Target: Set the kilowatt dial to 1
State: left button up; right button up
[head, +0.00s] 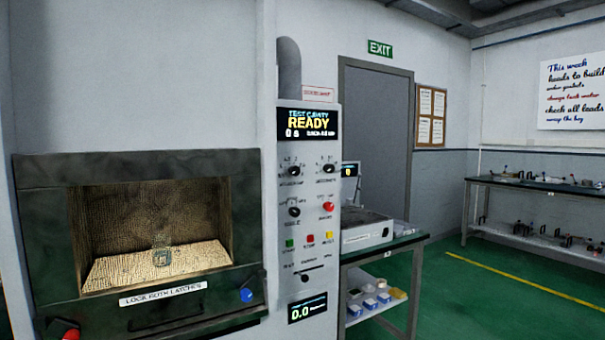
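The generator's control panel (311,235) stands upright at the picture's middle. It carries black dials: an upper left dial (295,171), an upper right dial (328,168) and a lower left dial (294,211). Their labels are too small to read, so I cannot tell which is the kilowatt dial or where each points. The display (308,124) above reads "TEST CAVITY READY" and "0 s". The lower display (307,308) reads 0.0. Neither of my grippers is in view.
A bench (412,238) stands right; green floor lies beyond.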

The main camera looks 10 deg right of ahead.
aim_at(293, 170)
jog(key=z, duration=0.6)
jog(key=i, duration=0.5)
jog(key=z, duration=0.55)
jog(key=i, duration=0.65)
jog(key=u, duration=0.25)
